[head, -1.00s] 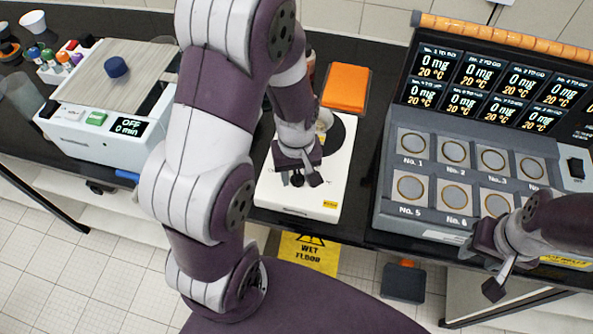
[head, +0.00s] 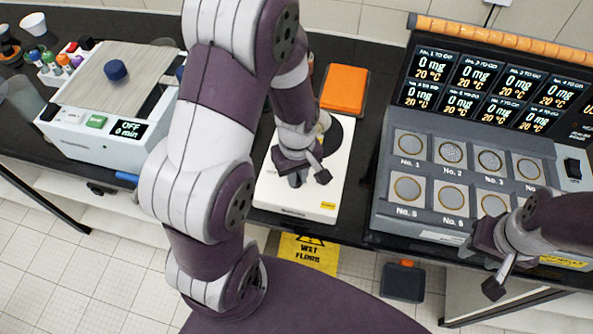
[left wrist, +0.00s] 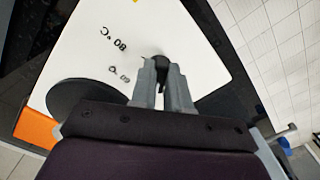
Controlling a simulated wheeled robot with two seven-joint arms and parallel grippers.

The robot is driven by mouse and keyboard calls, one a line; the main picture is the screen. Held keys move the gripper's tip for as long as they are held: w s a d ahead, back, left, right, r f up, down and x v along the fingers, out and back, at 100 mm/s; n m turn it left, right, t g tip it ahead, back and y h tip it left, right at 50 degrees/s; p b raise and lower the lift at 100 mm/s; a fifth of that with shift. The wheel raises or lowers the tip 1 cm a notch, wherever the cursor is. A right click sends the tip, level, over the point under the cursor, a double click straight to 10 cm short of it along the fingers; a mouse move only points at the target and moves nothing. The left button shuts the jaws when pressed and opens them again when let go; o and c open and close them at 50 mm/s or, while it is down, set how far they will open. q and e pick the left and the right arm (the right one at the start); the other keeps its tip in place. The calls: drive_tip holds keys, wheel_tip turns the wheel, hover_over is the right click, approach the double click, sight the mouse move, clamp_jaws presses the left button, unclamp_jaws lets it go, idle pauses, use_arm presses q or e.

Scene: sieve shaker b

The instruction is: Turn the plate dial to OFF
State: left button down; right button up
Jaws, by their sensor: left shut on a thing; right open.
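The white hot plate (head: 318,195) stands on the dark bench in the middle of the head view, with a round black top partly behind my left arm. My left gripper (head: 308,178) is over its front part. In the left wrist view, the gripper (left wrist: 165,72) is shut on the small black plate dial (left wrist: 161,61). Upside-down "80 °C" and "60 °C" marks show on the white panel (left wrist: 95,40) beside it. The OFF mark and the dial's pointer cannot be made out. My right gripper (head: 487,268) is open and empty in front of the grey multi-well unit.
An orange block (head: 344,89) lies behind the plate. The grey unit (head: 385,215) with lit displays and numbered wells is on the right. A white shaker (head: 90,145) reading OFF, 0 min is on the left. A yellow wet floor sign (head: 308,254) is below the bench front.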

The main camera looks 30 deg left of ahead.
sight(298, 176)
use_arm(q)
drive_tip(key=n, duration=0.2)
drive_tip(key=n+p, duration=0.1)
drive_tip(key=n, duration=0.1)
drive_tip(key=shift+w+r, duration=0.15)
drive_tip(key=shift+w, duration=0.05)
drive_tip(key=shift+w+n+p, duration=0.15)
drive_tip(key=shift+n+p, duration=0.55)
drive_tip(key=shift+n, duration=1)
drive_tip(key=c, duration=1.2)
unclamp_jaws()
drive_tip(key=shift+n, duration=0.3)
drive_tip(key=shift+o, duration=0.5)
wheel_tip(298, 176, up, 12)
drive_tip(key=shift+r+b, duration=0.25)
drive_tip(key=shift+b, duration=0.05)
